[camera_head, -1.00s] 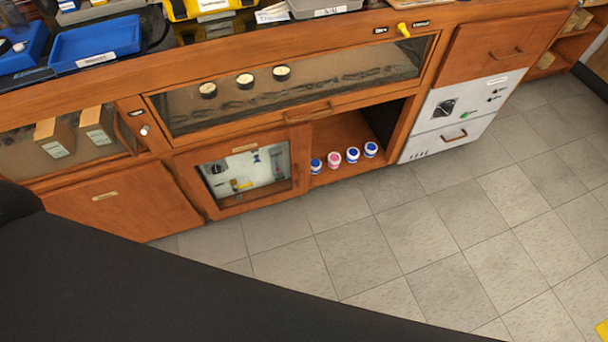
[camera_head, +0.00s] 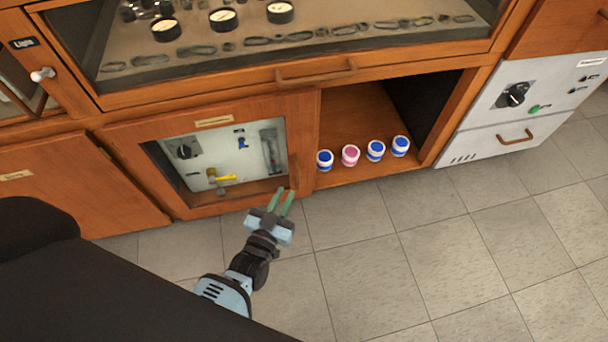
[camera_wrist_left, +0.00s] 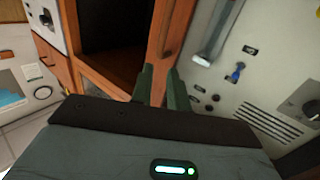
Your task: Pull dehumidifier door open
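In the left wrist view, the fingers (camera_wrist_left: 159,72) point toward the wooden door frame (camera_wrist_left: 157,45). I cannot tell whether they touch the handle. My right gripper is not in view.
An open shelf (camera_head: 352,115) right of the door holds several white jars with blue or pink bands (camera_head: 350,155). A white appliance (camera_head: 500,130) stands farther right. A glass display case (camera_head: 270,45) is above. The tiled floor (camera_head: 420,260) in front is clear.

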